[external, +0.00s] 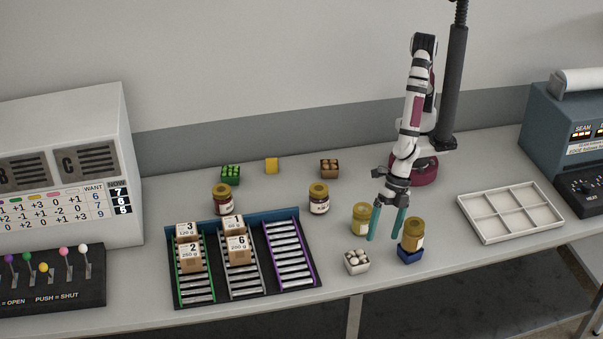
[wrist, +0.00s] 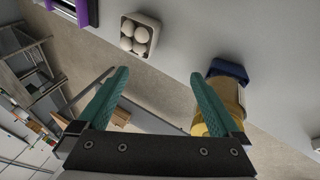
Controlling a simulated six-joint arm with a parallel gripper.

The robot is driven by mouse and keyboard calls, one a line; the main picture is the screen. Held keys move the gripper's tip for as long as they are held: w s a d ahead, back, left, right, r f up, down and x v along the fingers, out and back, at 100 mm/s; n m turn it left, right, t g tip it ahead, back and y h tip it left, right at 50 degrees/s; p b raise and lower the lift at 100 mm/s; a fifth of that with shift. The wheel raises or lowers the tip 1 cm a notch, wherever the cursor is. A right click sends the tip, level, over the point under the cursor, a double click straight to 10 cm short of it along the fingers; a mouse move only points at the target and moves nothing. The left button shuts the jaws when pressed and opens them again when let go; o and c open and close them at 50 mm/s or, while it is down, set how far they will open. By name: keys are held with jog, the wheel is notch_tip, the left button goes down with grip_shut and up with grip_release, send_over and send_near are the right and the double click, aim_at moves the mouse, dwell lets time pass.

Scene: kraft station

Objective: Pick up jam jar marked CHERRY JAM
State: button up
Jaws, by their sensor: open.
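Two dark red jars with gold lids stand on the bench in the external view, one at left (external: 222,199) and one nearer the middle (external: 319,199). The label words are too small to read, so I cannot tell which is CHERRY JAM. My gripper (external: 385,238) is open and empty, pointing down. In the wrist view its teal fingers (wrist: 160,74) are apart; the right finger partly hides a yellowish jar (wrist: 234,94).
A small carton of white eggs (external: 356,262) sits left of my gripper. A rack with green, grey and purple lanes (external: 290,254) holds several boxes. A white compartment tray (external: 511,211) lies at right. Small green, yellow and brown items stand at the back.

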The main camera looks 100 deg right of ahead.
jog(key=w+a+r+m+t+y, duration=0.1)
jog(key=w+r+m+t+y, duration=0.4)
jog(key=w, duration=0.6)
jog(key=m+t+h, duration=0.4)
jog(key=m+h, duration=0.9)
jog(key=m, duration=0.7)
send_near(228, 190)
jog(key=x, duration=0.7)
jog(key=shift+a, duration=0.2)
jog(key=x, duration=0.6)
jog(key=shift+s+d, duration=0.1)
jog(key=shift+d, duration=0.1)
grip_shut()
